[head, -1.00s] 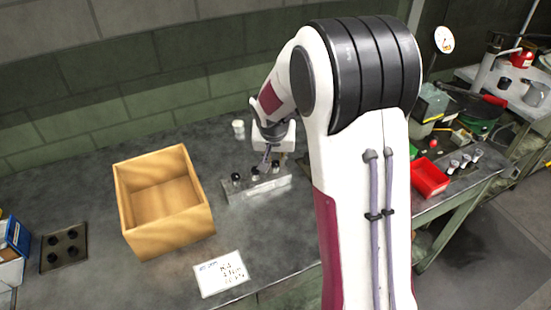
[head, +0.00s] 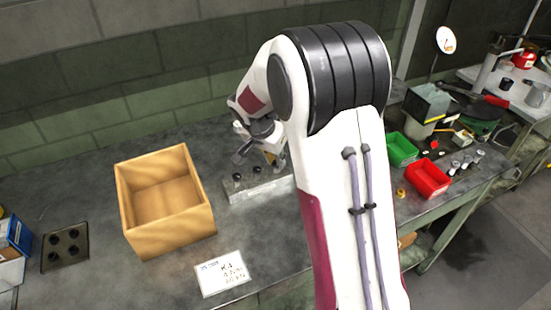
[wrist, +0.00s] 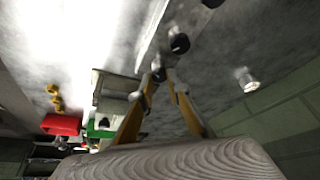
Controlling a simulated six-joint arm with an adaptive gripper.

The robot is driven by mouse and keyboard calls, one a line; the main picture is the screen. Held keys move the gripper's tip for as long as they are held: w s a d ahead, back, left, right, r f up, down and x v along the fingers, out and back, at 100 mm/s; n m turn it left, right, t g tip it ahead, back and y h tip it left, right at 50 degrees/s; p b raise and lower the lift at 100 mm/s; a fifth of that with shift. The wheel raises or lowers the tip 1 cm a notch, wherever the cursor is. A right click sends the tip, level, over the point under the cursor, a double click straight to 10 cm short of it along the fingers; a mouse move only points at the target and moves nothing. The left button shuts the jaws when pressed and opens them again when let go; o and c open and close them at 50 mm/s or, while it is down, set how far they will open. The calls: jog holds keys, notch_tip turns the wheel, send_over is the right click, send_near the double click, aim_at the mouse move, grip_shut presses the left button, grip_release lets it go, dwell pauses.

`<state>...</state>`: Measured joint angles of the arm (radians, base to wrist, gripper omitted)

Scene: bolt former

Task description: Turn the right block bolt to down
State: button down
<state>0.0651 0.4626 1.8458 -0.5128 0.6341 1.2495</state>
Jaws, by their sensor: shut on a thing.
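A grey metal block (head: 262,193) stands on the bench right of the wooden box. Two black-headed bolts, a left one (head: 237,177) and a middle one (head: 257,170), show upright in it in the head view. The block's right end is hidden behind my arm. My gripper (head: 281,168) is low over that end. In the wrist view my yellow fingers (wrist: 164,76) converge, shut on a dark bolt head (wrist: 158,73), which I take as the right block bolt. The middle bolt (wrist: 179,43) is just beyond the fingertips. How the held bolt points cannot be told.
An open wooden box (head: 165,240) stands left of the block. A written card (head: 222,274) lies in front. Red (head: 428,178) and green (head: 401,150) bins stand right of my arm. A white cup (wrist: 248,82) is near the wall.

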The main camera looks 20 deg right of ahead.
jog(key=m, duration=0.1)
jog(key=m+g, duration=0.1)
jog(key=m, duration=0.2)
jog(key=shift+w+a+r+m+h, duration=0.1)
jog(key=shift+w+m+h, duration=0.15)
jog(key=shift+m+h, duration=0.15)
jog(key=shift+m+g, duration=0.6)
jog(key=shift+m, duration=0.3)
jog(key=c, duration=1.9)
grip_release()
jog(key=shift+s+n+t, duration=0.15)
jog(key=shift+n+t, duration=0.3)
jog(key=shift+n, duration=0.8)
jog(key=shift+s+n+t, duration=0.1)
jog(key=shift+n+t, duration=0.35)
jog(key=shift+n, duration=0.8)
jog(key=shift+s+d+n+t+y, duration=0.1)
jog(key=shift+n+t+y, duration=0.2)
jog(key=shift+n, duration=0.65)
jog(key=shift+d+n+t+y, duration=0.15)
jog(key=shift+n+y, duration=0.25)
jog(key=shift+n, duration=0.55)
